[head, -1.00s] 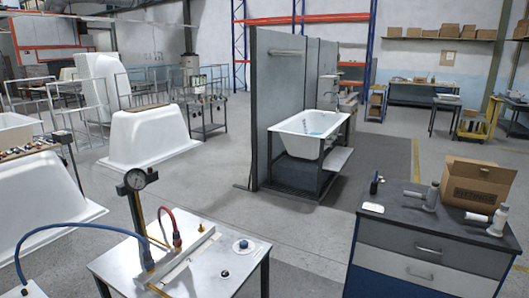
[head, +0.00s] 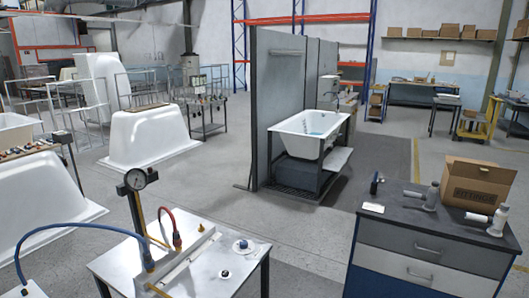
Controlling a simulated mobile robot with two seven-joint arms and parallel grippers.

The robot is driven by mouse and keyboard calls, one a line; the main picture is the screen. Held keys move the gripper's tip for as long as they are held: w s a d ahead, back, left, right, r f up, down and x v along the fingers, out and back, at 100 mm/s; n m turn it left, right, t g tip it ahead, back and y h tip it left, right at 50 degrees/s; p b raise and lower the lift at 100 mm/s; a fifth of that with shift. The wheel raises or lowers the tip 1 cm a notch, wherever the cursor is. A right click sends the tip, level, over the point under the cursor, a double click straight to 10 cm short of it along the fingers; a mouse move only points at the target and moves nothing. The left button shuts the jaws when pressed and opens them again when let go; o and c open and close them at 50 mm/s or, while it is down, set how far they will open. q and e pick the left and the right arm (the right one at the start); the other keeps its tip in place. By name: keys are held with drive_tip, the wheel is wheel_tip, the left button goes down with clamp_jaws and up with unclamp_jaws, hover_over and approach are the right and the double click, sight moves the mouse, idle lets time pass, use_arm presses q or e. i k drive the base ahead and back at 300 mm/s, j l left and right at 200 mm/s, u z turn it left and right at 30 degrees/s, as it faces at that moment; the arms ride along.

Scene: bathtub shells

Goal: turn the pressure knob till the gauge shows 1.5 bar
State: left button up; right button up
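A blue-topped round fitting (head: 243,244) sits on a pale base near the bench's right side. A small dark knob-like part (head: 225,274) with a pale ring lies nearer the front edge. I cannot tell which of these is the pressure knob. Neither of my grippers shows in the head view.
A blue hose (head: 72,226) and a red hose (head: 170,213) run to fittings on the bench. A dark-topped cabinet (head: 425,264) at right carries a cardboard box (head: 478,184) and grey tools. Open floor lies between bench and cabinet. White tub shells (head: 150,138) stand behind left.

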sight(244, 244)
drive_tip(key=i+l+u, duration=0.1)
drive_tip(key=i+l, duration=0.3)
drive_tip(key=i+l+u, duration=0.1)
drive_tip(key=i+l, duration=0.3)
drive_tip(key=l, duration=0.25)
